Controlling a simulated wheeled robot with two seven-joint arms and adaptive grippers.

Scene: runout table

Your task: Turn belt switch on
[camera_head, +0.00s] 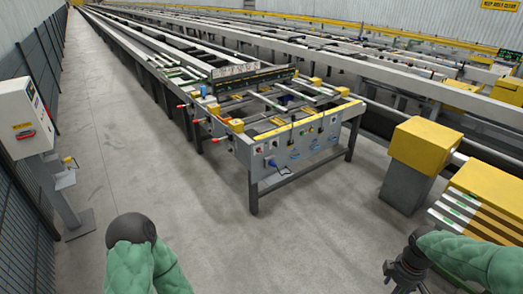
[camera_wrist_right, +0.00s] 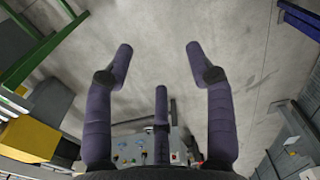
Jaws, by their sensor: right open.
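The runout table's front panel (camera_head: 290,145) faces me in the middle of the head view. It carries small knobs, blue labels and a blue plug (camera_head: 274,164); I cannot tell which control is the belt switch. The same panel seems to show small and partly covered at the bottom of the right wrist view (camera_wrist_right: 128,150). My right gripper (camera_wrist_right: 160,58) is open and empty, its fingers spread over bare floor. In the head view the right gripper (camera_head: 405,268) is a dark shape at the lower right, apart from the panel. My left arm shows at the lower left, its gripper out of view.
A grey and yellow machine housing (camera_head: 420,150) stands right of the table, with a yellow striped unit (camera_head: 480,215) nearer. A white control box (camera_head: 24,120) on a stand is by the left fence. Floor before the table is clear.

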